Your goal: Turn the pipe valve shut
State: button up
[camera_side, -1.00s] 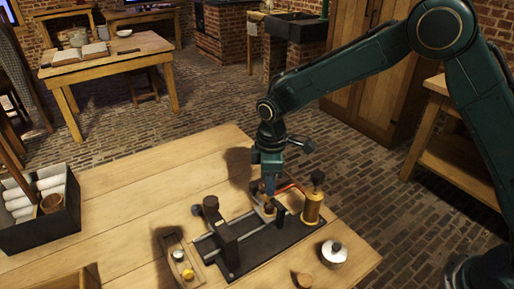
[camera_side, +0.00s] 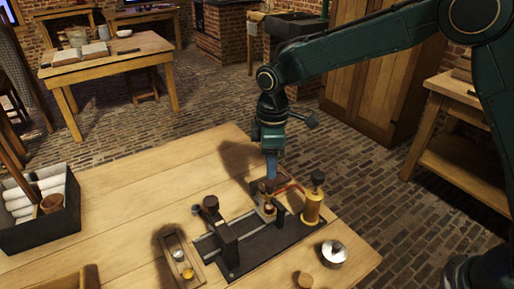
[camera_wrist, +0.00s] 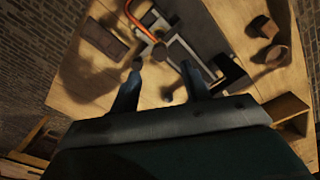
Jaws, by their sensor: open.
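The pipe also shows in the wrist view (camera_wrist: 151,34), ahead of the fingers.
A tall black block (camera_side: 220,230) stands on rails at the plate's left. A dark box of white rolls (camera_side: 40,232) is far left. The table's back middle is clear.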

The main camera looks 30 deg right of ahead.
aim_at(273, 184)
notch_tip(273, 184, up, 7)
jog(key=shift+r, duration=0.15)
dwell(0.4)
jog(key=s+d+r+m+t, duration=0.3)
jog(key=s+d+r+m, duration=0.3)
jog(key=s+d+r, duration=0.6)
jog(key=s+d+f+m+t, duration=0.1)
jog(key=s+d+f+m, duration=0.1)
jog(key=s, duration=0.6)
jog(key=s+d+f+m+t, duration=0.1)
jog(key=s+d+f+m, duration=0.1)
jog(key=s, duration=0.7)
jog(key=shift+s+d+m+t, duration=0.15)
jog(key=shift+d+m+t, duration=0.15)
jog(key=shift+m, duration=0.4)
